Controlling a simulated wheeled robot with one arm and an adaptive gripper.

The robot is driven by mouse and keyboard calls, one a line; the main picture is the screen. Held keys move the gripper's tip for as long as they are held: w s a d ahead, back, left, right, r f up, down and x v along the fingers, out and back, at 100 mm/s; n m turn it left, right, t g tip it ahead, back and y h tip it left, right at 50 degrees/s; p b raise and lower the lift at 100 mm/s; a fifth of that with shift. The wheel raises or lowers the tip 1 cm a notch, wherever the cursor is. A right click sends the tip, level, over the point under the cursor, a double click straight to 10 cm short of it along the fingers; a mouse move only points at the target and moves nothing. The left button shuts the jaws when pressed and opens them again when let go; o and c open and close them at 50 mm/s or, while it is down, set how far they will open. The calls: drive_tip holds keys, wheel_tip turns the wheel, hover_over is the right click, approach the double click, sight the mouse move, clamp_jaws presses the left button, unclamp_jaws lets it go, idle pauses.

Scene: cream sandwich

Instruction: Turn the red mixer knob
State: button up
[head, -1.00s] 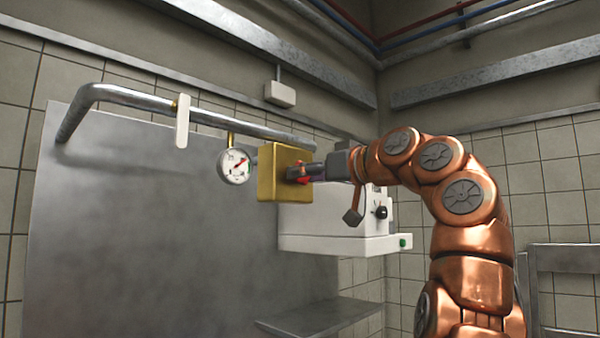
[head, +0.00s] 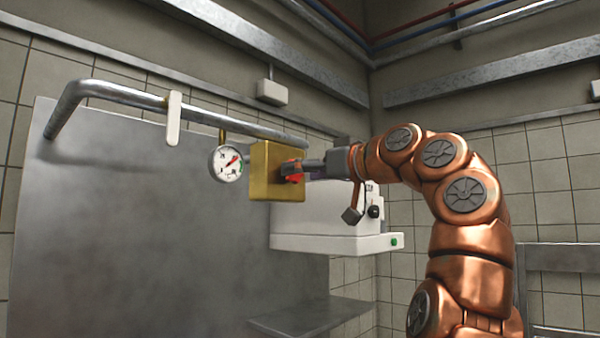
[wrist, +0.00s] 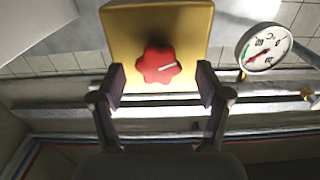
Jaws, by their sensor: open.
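The red mixer knob (wrist: 158,65) is star-shaped with a white pointer mark. It sits on the front of a yellow-gold box (wrist: 120,22), which also shows in the head view (head: 268,160). In the wrist view my gripper (wrist: 160,84) is open, with one finger on each side of the knob; gaps show between the fingers and the knob. In the head view the knob (head: 292,172) is partly hidden behind my gripper (head: 300,171).
A round dial gauge (head: 227,164) hangs left of the box, near a metal pipe (head: 120,92). A white machine (head: 320,243) with a black knob and green button stands below and behind. A metal shelf (head: 310,316) is lower down.

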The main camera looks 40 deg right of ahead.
drive_tip(key=s+d, duration=0.1)
drive_tip(key=s, duration=0.9)
drive_tip(key=shift+d, duration=0.25)
drive_tip(key=shift+s, duration=0.1)
drive_tip(key=w+a+n, duration=0.1)
drive_tip(key=w, duration=1.1)
drive_tip(key=shift+a+f, duration=0.15)
drive_tip(key=shift+a, duration=0.15)
drive_tip(key=c, duration=1.2)
drive_tip(key=shift+o, duration=0.2)
